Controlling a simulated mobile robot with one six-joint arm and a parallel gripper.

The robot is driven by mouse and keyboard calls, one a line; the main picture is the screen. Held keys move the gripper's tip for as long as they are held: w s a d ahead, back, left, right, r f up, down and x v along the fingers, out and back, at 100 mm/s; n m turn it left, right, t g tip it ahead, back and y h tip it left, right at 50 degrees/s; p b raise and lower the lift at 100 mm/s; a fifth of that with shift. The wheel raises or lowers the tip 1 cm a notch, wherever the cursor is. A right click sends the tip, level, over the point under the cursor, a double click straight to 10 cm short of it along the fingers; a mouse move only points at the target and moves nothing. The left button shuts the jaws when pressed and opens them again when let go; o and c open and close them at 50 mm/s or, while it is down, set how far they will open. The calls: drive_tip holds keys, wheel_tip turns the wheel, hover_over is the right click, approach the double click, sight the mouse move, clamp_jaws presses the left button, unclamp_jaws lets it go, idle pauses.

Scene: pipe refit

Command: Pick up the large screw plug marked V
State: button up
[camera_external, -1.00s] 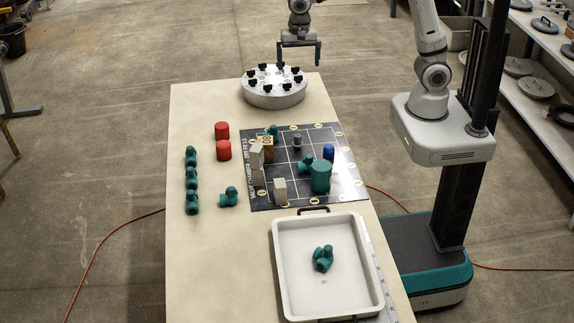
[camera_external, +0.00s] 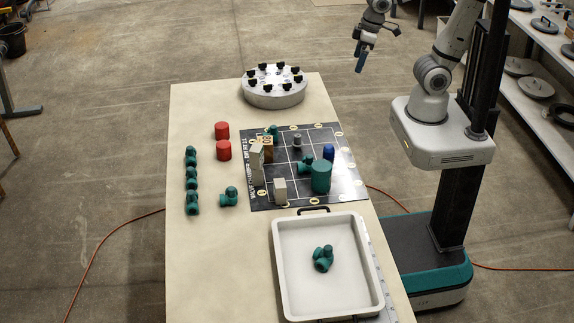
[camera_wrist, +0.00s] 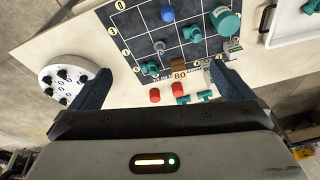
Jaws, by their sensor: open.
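A round light-grey plate (camera_external: 262,101) stands at the far end of the table with several black-topped screw plugs (camera_external: 252,72) around its top. The plate also shows at the left of the wrist view (camera_wrist: 49,76). Its plug markings are too small to read, so I cannot tell which plug is marked V. My gripper (camera_external: 360,68) is open and empty, in the air right of the plate and beyond the table's right edge. In the wrist view its two fingers (camera_wrist: 162,68) are spread wide with nothing between them held.
A black gridded mat (camera_external: 283,190) holds green, blue, grey and brown pieces. Two red cylinders (camera_external: 223,150) and several green fittings (camera_external: 191,180) stand left of it. A white tray (camera_external: 281,270) with a green fitting is at the near end. Table around the plate is clear.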

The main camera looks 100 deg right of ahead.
drive_tip(key=s+n, duration=0.1)
drive_tip(key=s+f+n, duration=0.1)
drive_tip(key=s+n, duration=0.1)
drive_tip(key=shift+a+f, duration=0.2)
drive_tip(key=shift+f, duration=0.05)
drive_tip(key=c, duration=1.2)
